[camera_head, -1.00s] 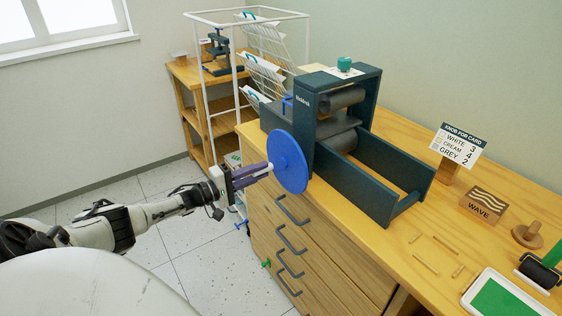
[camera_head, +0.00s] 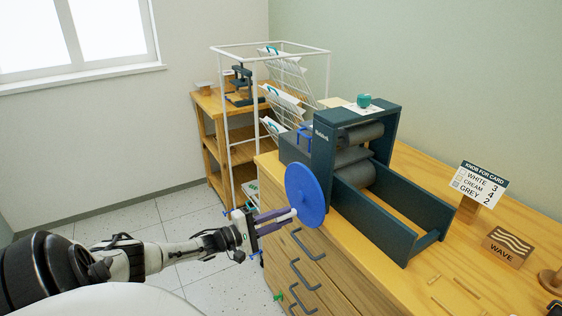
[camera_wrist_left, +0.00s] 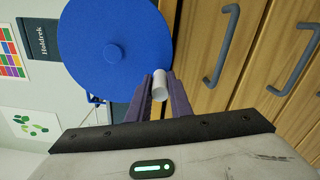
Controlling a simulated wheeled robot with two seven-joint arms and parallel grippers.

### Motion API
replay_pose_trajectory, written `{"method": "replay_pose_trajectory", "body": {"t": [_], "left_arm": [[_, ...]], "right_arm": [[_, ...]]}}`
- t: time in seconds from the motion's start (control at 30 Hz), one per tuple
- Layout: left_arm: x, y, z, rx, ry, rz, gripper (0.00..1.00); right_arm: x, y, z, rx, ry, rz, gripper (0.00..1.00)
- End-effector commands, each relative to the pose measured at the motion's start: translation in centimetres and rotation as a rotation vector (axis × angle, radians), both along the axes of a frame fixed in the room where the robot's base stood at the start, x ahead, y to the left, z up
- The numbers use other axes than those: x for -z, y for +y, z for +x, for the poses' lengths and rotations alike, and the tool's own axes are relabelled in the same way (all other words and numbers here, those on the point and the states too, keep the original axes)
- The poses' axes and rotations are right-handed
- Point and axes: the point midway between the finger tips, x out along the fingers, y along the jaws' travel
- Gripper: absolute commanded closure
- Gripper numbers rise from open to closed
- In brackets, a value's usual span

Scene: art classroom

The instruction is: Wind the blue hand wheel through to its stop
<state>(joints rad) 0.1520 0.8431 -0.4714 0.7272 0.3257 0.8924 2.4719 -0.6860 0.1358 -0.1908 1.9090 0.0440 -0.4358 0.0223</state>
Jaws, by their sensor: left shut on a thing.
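The blue hand wheel (camera_head: 306,194) is a flat disc on the near side of a dark green roller press (camera_head: 385,205). It also fills the upper part of the left wrist view (camera_wrist_left: 115,50), with its round hub showing. A white crank handle (camera_head: 287,215) sticks out from the wheel's lower left toward my arm. My left gripper (camera_head: 274,220) is shut on this handle, its purple fingers around it. In the left wrist view the handle (camera_wrist_left: 160,84) shows between the two fingertips. My right gripper is in no view.
The press stands on a wooden cabinet with dark drawer handles (camera_head: 305,272) below the wheel. A white wire rack (camera_head: 228,135) and a wooden shelf (camera_head: 210,150) stand behind. A knob card sign (camera_head: 478,185) and a WAVE block (camera_head: 507,246) are at right.

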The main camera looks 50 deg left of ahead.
Motion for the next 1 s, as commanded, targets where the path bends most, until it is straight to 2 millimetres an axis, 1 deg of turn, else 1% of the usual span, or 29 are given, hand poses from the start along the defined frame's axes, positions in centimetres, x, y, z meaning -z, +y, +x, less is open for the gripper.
{"method": "replay_pose_trajectory", "body": {"t": [0.03,0.33,0.37,0.4,0.47,0.8,0.87,1.0], "left_arm": [[0.3,-0.2,-0.1,0.003,0.007,-0.001,1.00],[0.3,-0.2,-0.1,0.003,0.008,-0.003,1.00],[0.3,-0.2,-0.1,0.003,0.008,-0.003,0.80],[0.3,-0.2,-0.1,0.003,0.008,-0.003,0.73],[0.3,-0.2,-0.1,0.003,0.007,-0.003,0.63],[0.1,0.0,-0.3,0.001,0.003,-0.002,0.63],[0.1,0.1,-0.7,0.001,0.004,-0.002,0.63],[0.1,0.4,-2.7,0.002,0.007,-0.002,0.63]], "right_arm": [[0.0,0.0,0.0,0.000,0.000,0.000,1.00],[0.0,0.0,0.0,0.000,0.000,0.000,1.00],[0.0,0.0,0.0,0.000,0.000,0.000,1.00],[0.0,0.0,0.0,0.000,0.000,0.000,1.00],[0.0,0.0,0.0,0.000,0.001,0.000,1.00],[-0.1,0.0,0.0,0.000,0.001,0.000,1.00],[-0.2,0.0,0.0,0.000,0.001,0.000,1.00],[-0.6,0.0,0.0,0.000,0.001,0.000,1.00]]}}
